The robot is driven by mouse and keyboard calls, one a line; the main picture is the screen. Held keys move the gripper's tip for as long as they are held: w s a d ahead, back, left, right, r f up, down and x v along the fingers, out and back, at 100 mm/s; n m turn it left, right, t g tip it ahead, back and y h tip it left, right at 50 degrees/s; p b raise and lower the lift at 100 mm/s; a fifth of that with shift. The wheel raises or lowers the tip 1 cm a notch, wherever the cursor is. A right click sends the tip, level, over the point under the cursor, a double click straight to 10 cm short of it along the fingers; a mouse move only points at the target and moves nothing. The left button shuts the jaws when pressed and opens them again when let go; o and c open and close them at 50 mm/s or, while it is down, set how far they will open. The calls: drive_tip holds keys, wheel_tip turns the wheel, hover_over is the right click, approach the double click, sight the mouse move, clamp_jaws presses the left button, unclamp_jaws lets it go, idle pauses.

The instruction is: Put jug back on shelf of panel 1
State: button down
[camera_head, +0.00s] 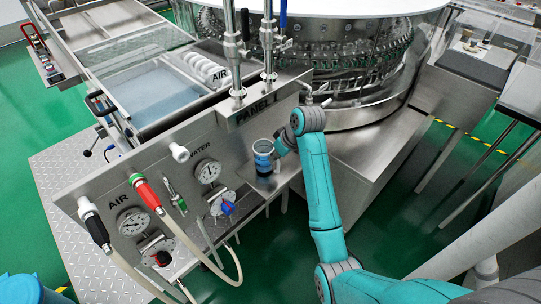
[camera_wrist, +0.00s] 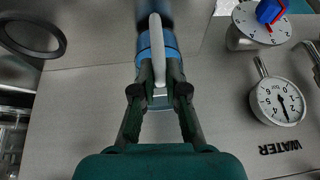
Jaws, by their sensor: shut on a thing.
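The jug (camera_head: 262,157) is a small vessel with a clear rim and a blue body, in front of the right end of panel 1 (camera_head: 255,115). It looks roughly upright. My gripper (camera_head: 281,146) reaches it from the right. In the wrist view my gripper (camera_wrist: 160,82) is shut on the pale handle (camera_wrist: 157,45) of the jug, whose blue side (camera_wrist: 144,54) shows behind. The small metal shelf (camera_head: 287,174) juts out below the panel's right end. The jug's base is at or just above it; I cannot tell whether they touch.
Panel 1 carries a water gauge (camera_head: 208,171), an air gauge (camera_head: 133,222), valves and hoses left of the jug. Vertical pipes (camera_head: 233,60) stand behind. The round washer (camera_head: 340,75) is at the back. Green floor is open at lower right.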

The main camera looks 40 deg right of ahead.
drive_tip(key=shift+f, duration=0.5)
drive_tip(key=shift+f, duration=0.1)
drive_tip(key=c, duration=1.2)
unclamp_jaws()
